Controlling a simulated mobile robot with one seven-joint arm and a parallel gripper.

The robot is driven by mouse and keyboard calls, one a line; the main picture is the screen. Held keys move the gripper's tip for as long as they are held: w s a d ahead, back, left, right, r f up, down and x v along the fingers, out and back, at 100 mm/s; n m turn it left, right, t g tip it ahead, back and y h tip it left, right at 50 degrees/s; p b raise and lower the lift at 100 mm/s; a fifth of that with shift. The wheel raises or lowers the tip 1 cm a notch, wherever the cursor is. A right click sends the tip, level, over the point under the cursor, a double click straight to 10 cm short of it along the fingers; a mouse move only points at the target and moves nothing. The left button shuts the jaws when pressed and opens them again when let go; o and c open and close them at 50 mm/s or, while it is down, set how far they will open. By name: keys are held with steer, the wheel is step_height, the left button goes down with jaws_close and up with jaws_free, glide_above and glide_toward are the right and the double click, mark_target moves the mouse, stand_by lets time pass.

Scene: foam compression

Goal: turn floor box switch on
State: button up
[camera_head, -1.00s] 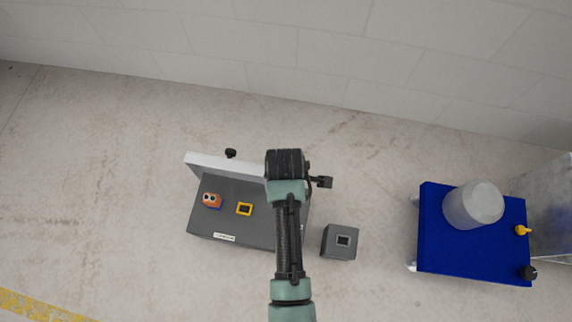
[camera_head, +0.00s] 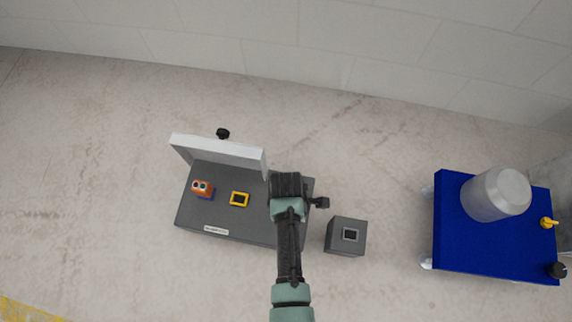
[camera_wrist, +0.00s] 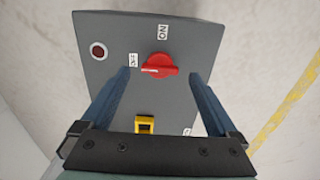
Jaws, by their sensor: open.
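The floor box (camera_head: 222,217) is a dark grey box on the floor with a white upright panel (camera_head: 215,152) at its back. In the wrist view its top face (camera_wrist: 100,25) carries a red rotary switch (camera_wrist: 160,68). The white mark on the switch points left, toward the OFF label (camera_wrist: 133,60); the ON label (camera_wrist: 163,31) sits above. My gripper (camera_wrist: 159,76) is open, its blue fingers on either side of the switch in the picture. Contact and height cannot be told. In the head view my arm hides the switch.
On the box are a yellow square frame (camera_head: 239,199), an orange-and-blue part (camera_head: 202,188) and a dark red round button (camera_wrist: 98,51). A smaller grey box (camera_head: 345,240) stands to the right. A blue table (camera_head: 465,255) bears a metal cylinder (camera_head: 499,194). Front floor is clear.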

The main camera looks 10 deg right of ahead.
steer(key=shift+f+b, duration=0.35)
steer(key=shift+f, duration=0.55)
steer(key=c, duration=1.4)
